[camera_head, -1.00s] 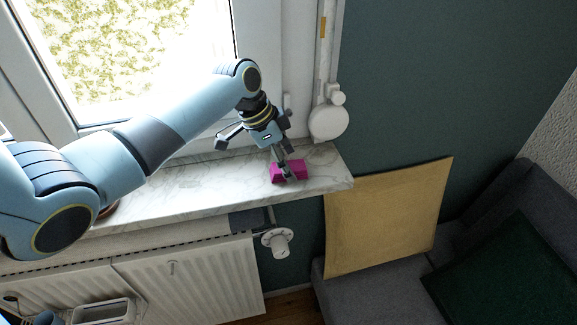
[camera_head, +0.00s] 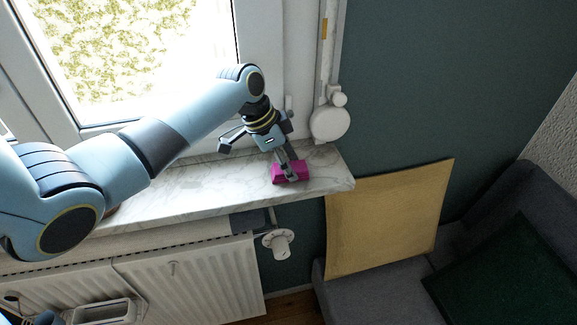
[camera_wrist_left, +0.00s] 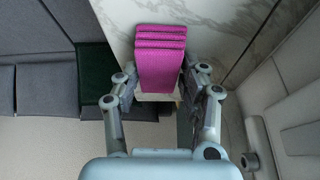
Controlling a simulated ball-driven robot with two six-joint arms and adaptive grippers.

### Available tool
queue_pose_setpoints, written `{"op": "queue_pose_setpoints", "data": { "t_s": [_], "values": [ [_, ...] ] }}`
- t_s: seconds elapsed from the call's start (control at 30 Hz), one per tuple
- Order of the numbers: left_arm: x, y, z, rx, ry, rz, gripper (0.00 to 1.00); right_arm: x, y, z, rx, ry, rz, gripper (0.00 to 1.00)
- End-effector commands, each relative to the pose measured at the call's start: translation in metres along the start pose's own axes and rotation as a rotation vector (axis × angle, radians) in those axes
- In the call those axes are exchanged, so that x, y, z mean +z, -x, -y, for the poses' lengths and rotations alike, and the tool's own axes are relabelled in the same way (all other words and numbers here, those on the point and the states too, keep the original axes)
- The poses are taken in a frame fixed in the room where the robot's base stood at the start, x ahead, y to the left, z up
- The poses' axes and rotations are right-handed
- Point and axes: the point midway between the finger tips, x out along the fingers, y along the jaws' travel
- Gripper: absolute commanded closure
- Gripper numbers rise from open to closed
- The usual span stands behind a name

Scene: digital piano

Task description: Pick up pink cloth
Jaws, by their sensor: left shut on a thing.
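The pink cloth (camera_head: 282,175) is a small folded magenta block near the right end of the marble windowsill in the head view. In the left wrist view the cloth (camera_wrist_left: 160,58) shows several stacked folds. My left gripper (camera_head: 289,172) reaches down onto the cloth from above. In the left wrist view the left gripper (camera_wrist_left: 158,96) has one finger on each side of the cloth's near end, shut on it. Whether the cloth touches the sill or is slightly raised, I cannot tell. My right gripper is not in view.
The marble windowsill (camera_head: 200,188) is clear to the left of the cloth and ends just right of it. The window stands behind. A radiator (camera_head: 190,285) with a valve (camera_head: 279,243) is below. A tan board (camera_head: 385,220) leans by the grey sofa (camera_head: 375,300).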

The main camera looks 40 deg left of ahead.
Motion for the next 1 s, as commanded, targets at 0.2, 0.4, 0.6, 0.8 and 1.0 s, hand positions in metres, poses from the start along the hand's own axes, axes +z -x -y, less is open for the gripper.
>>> {"op": "queue_pose_setpoints", "data": {
  "t_s": [0.2, 0.4, 0.6, 0.8, 1.0],
  "values": [
    [-0.007, 0.017, 0.001, -0.002, -0.002, -0.002, 0.85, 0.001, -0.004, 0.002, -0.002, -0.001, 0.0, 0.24],
    [-0.029, 0.042, -0.019, 0.002, -0.004, -0.006, 0.85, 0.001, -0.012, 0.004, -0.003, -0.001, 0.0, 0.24],
    [-0.057, 0.06, -0.059, 0.002, -0.002, -0.007, 0.85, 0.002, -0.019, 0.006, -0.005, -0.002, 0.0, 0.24],
    [-0.077, 0.074, -0.09, 0.002, 0.0, -0.005, 0.85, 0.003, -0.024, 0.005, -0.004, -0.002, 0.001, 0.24],
    [-0.086, 0.081, -0.103, 0.0, 0.0, -0.002, 0.85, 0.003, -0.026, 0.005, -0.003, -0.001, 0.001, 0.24]
  ]
}}
